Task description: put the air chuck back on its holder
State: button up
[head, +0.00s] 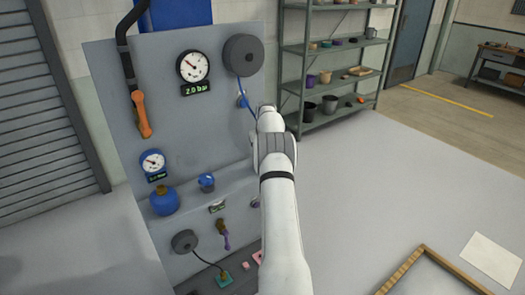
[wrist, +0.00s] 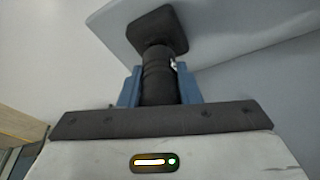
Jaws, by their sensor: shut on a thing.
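In the wrist view my gripper (wrist: 158,86) is shut, its two blue fingers on either side of a dark ribbed cylinder, which I take to be the air chuck (wrist: 159,70). A dark, square-edged piece (wrist: 160,27) shows at its far end; I cannot tell whether it is part of the chuck or a separate holder. In the head view my arm reaches up to the panel and hides the gripper and the chuck. A blue hose (head: 246,99) runs from the dark round reel (head: 243,55) down behind my arm. The holder cannot be clearly made out.
The grey panel (head: 110,75) carries gauges (head: 192,66), an orange-handled lever (head: 141,114) and a blue round vessel (head: 165,200). A shelf rack (head: 290,80) stands behind to the right. A wooden-framed tray (head: 418,256) lies at the lower right.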

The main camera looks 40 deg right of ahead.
jog(key=shift+f, duration=0.45)
jog(key=o, duration=1.1)
jog(key=shift+o, duration=0.2)
jog(key=d+b+v, duration=0.1)
jog(key=b+v, duration=0.1)
jog(key=v, duration=0.6)
jog(key=s+a+r+n, duration=0.1)
jog(key=s+a+r, duration=0.1)
jog(key=a+r, duration=0.4)
jog(key=s+a+r, duration=0.1)
jog(key=a+r, duration=0.3)
jog(key=a, duration=0.5)
jog(key=s+a+r+n, duration=0.1)
jog(key=s+a+r, duration=0.4)
jog(key=s+a, duration=0.65)
jog(key=s+a+f+n, duration=0.1)
jog(key=s+a, duration=0.4)
jog(key=s, duration=0.3)
jog(key=s+a+f, duration=0.2)
jog(key=s+a, duration=0.4)
jog(key=s, duration=0.3)
jog(key=s+a+f+n+y, duration=0.1)
jog(key=s+a+f, duration=0.1)
jog(key=s+a, duration=0.4)
jog(key=s, duration=0.3)
jog(key=shift+f+n, duration=0.15)
jog(key=shift+n, duration=0.15)
